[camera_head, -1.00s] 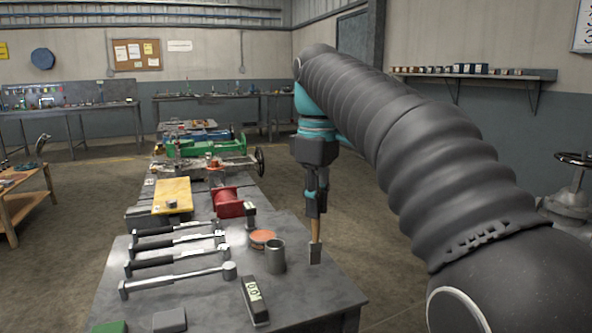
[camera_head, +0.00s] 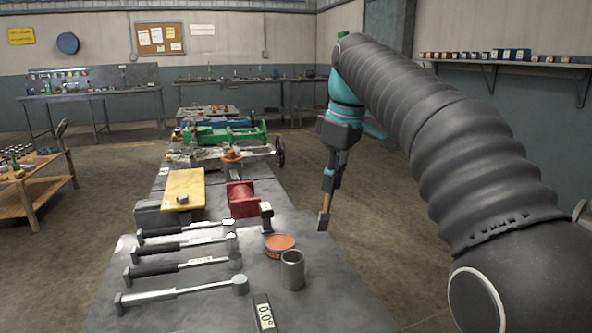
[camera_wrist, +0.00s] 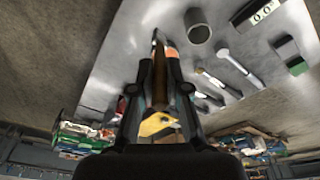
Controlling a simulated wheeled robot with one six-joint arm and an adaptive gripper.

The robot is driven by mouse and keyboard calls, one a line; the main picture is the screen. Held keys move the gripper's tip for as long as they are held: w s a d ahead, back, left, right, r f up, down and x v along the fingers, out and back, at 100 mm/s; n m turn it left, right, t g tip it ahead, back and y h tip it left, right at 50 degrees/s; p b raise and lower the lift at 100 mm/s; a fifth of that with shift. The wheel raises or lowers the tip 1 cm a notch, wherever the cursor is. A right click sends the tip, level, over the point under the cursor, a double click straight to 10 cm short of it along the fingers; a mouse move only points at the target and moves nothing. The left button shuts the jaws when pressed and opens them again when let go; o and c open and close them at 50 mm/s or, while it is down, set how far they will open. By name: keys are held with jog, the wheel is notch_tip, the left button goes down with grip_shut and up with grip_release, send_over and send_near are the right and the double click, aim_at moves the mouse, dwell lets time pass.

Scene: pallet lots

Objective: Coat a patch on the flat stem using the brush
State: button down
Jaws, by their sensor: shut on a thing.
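My gripper (camera_head: 329,180) is shut on a brush (camera_head: 326,202) with a wooden handle and holds it tilted, bristle end down. In the head view the brush end shows beside the right edge of the metal bench (camera_head: 345,305), right of an open orange-filled tin (camera_head: 279,241) and a grey metal cup (camera_head: 292,270). In the wrist view the brush handle (camera_wrist: 159,75) lies between the dark fingers, and its far end overlaps the tin. I cannot tell which thing is the flat stem.
Several long-handled wrenches (camera_head: 190,290) lie at the left of the bench. A digital gauge (camera_head: 264,313), a red spool (camera_head: 242,198) and a yellow board (camera_head: 184,189) are also there. Green machinery (camera_head: 225,135) stands behind. The floor right of the bench is clear.

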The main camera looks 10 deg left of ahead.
jog(key=w+a+n+y, duration=0.1)
jog(key=w+a+y, duration=0.15)
jog(key=a, duration=0.65)
notch_tip(320, 180, down, 6)
jog(key=b, duration=0.2)
jog(key=shift+t, duration=0.4)
jog(key=shift+d+f+h+b, duration=0.1)
jog(key=shift+f+h+b, duration=0.2)
jog(key=shift+f, duration=0.35)
dwell(1.0)
notch_tip(320, 180, up, 7)
jog(key=p, duration=0.2)
jog(key=shift+p, duration=0.3)
dwell(0.5)
dwell(0.5)
